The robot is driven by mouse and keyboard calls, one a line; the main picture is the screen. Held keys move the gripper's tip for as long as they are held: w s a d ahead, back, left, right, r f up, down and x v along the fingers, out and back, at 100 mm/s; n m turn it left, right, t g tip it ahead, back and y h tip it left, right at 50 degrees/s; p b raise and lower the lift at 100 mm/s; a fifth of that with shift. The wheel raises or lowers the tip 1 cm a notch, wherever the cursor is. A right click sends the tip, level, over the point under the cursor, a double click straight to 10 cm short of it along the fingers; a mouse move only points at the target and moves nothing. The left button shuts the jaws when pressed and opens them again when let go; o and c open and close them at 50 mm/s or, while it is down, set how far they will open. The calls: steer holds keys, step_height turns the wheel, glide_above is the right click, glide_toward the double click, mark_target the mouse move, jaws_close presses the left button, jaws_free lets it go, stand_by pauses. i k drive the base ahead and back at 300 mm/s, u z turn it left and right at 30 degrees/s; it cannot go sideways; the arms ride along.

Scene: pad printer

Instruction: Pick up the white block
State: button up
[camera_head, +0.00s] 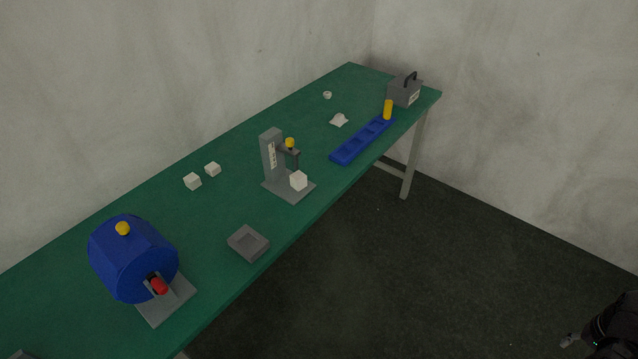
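Three white blocks show in the head view. One white block (299,181) sits on the base of the grey pad printer (270,160), near its front. Two more white blocks, a left one (192,182) and a right one (212,169), rest on the green table (225,200) towards the wall, left of the printer. My gripper (571,339) is at the bottom right corner, dark and partly cut off by the frame. It is over the floor side, well away from the table and all the blocks. Its finger opening is too small and dark to make out.
A blue drum (135,262) with a red handle stands at the table's left. A grey square tray (248,243) lies near the front edge. A blue slotted tray (362,141), yellow cylinder (388,110) and grey toolbox (404,92) are at the far end. The floor is clear.

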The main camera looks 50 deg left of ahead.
mark_target(298, 181)
steer(key=z, duration=0.15)
steer(key=k, duration=1.05)
steer(key=u, duration=1.8)
steer(key=i, duration=0.9)
steer(key=z, duration=0.2)
